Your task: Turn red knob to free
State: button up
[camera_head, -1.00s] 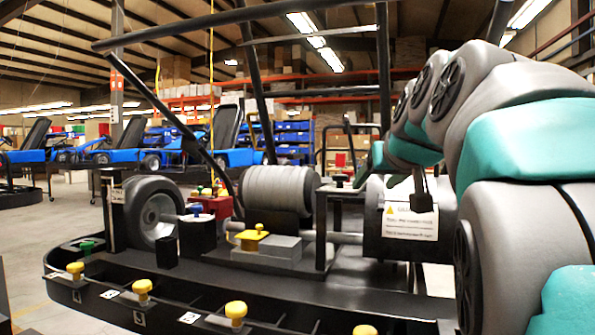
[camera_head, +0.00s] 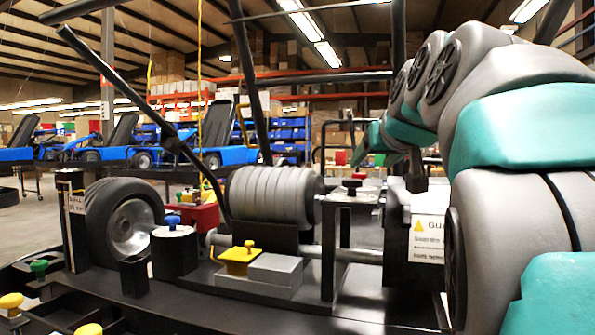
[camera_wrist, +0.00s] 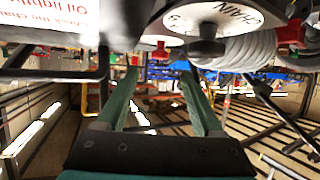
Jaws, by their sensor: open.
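My gripper shows in the wrist view (camera_wrist: 160,74) with its two green fingers spread apart and nothing between them. In that view, which looks upside down, a small red knob-like thing (camera_wrist: 160,52) is beyond the fingertips, beside a black round knob (camera_wrist: 206,48) under a plate marked CHAIN. I cannot tell its setting. In the head view, a red box (camera_head: 201,216) with small red parts on top stands behind the blue-topped knob. My arm fills the right side and hides part of the kart stand there; the fingers are hard to make out.
A ribbed grey drum (camera_head: 268,192), a wheel (camera_head: 125,220), a yellow knob (camera_head: 240,258), a blue-topped knob (camera_head: 173,222) and a black-topped post (camera_head: 351,190) crowd the stand. A dark sloping bar (camera_head: 150,110) crosses above it. A white warning label (camera_head: 428,235) is close to my arm.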

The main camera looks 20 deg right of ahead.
aim_at(360, 174)
jog(key=shift+p+x, duration=0.5)
jog(key=shift+x, duration=3.4)
jog(key=shift+c, duration=0.2)
grip_shut()
